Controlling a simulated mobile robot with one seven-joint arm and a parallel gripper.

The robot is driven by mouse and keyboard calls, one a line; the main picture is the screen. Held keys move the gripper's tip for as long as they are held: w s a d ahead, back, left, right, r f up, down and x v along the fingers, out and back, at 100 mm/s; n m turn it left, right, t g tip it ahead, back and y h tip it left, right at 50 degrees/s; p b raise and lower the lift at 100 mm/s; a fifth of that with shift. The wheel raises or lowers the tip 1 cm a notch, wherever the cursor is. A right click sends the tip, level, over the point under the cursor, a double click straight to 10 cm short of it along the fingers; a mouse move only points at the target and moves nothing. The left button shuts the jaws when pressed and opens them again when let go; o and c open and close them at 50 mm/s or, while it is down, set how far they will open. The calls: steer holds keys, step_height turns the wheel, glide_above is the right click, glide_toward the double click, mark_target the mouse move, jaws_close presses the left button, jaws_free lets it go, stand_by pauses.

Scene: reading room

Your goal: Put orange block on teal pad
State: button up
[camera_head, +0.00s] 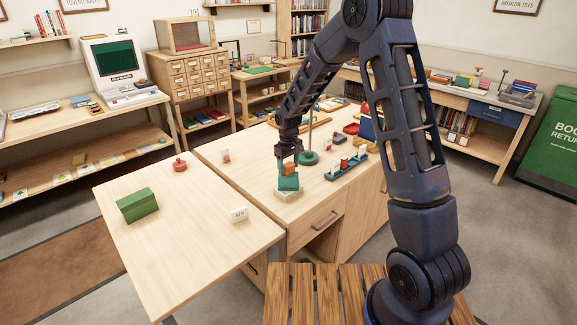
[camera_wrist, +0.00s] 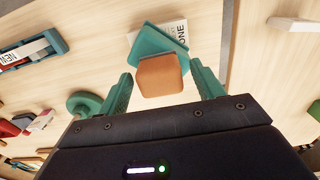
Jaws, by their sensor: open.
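The orange block (camera_head: 290,169) is below my gripper in the head view and appears to stand on the teal pad (camera_head: 289,184). In the wrist view the orange block (camera_wrist: 161,75) overlaps the near part of the teal pad (camera_wrist: 150,42). The pad lies over a white item with dark letters (camera_wrist: 177,33), which shows as a pale slab (camera_head: 290,194) in the head view. My gripper (camera_wrist: 161,72) is open, its teal fingers on either side of the block with a gap at each side. Contact under the block is hidden.
A thin post with a round green base (camera_head: 308,158) stands close to my gripper. A teal rack (camera_head: 346,167) with several small items is to its right. A white box (camera_head: 239,214), red knobbed piece (camera_head: 180,165) and green block (camera_head: 138,205) stand left, with bare tabletop between.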

mark_target(289, 164)
step_height(289, 164, up, 12)
steer(key=shift+r, duration=0.2)
stand_by(0.4)
steer(key=s+d+r+m+t, duration=0.1)
steer(key=s+d+r+m, duration=0.1)
steer(key=s+d+r, duration=0.6)
steer(key=s+d+r+m+t, duration=0.15)
steer(key=s+d+r, duration=0.35)
steer(key=d, duration=0.6)
steer(key=s+d+r+m+t, duration=0.1)
steer(key=s+d+m, duration=0.1)
steer(key=s+d, duration=0.4)
steer(key=s+d+r+m+t, duration=0.1)
steer(key=s+d+m, duration=0.2)
steer(key=s, duration=0.9)
steer(key=d, duration=0.3)
steer(key=shift+s+r, duration=0.15)
